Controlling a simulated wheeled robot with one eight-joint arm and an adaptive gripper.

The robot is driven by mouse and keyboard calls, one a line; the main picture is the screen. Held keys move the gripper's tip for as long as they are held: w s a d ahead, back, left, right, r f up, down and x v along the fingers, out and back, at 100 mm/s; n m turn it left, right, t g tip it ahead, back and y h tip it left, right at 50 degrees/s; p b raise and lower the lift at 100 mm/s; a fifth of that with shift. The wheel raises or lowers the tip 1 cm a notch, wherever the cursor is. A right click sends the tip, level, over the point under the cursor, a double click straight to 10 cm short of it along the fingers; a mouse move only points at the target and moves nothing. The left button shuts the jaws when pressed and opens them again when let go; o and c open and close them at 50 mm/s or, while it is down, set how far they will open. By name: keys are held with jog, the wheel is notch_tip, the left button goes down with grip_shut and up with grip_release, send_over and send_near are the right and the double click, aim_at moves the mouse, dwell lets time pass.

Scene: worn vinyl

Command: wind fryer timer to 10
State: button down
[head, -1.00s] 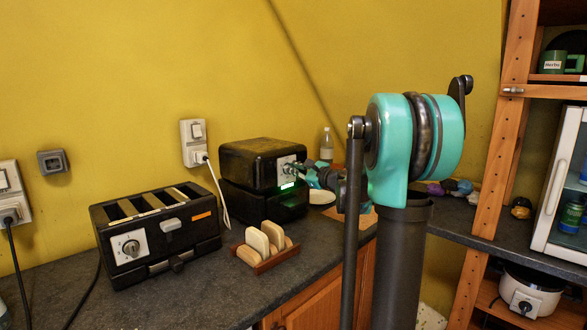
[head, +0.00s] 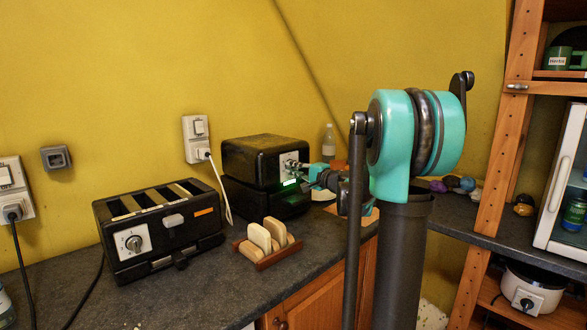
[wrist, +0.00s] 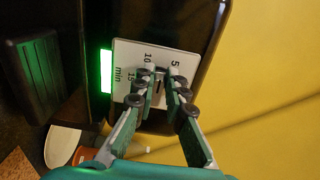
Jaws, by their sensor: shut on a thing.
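The fryer (head: 262,150) is a black box on the dark counter against the yellow wall. Its white timer plate (head: 289,160) faces my arm, with a lit green lamp (head: 289,182) just below. In the wrist view the timer plate (wrist: 128,70) shows sideways, with 5, 10, 15 and "min" printed on it, beside the bright green lamp (wrist: 106,70). My gripper (wrist: 163,84) is shut on the timer knob at the plate, one finger on each side. The fingers mostly hide the knob, so I cannot read its setting. My gripper also shows small in the head view (head: 302,168).
A black toaster (head: 155,228) with its own dial stands at the left. A wooden rack with bread slices (head: 267,245) sits before the fryer. A bottle (head: 328,142) stands behind my gripper. A wooden shelf post (head: 505,140) rises at the right.

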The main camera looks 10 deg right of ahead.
jog(key=n, duration=0.4)
jog(key=f+n, duration=0.1)
jog(key=n, duration=0.1)
jog(key=shift+w+d+n, duration=0.1)
jog(key=shift+d+n, duration=0.05)
jog(key=shift+n, duration=0.15)
dwell(0.5)
jog(key=c, duration=1.6)
grip_release()
jog(key=shift+o, duration=0.2)
jog(key=v, duration=1.2)
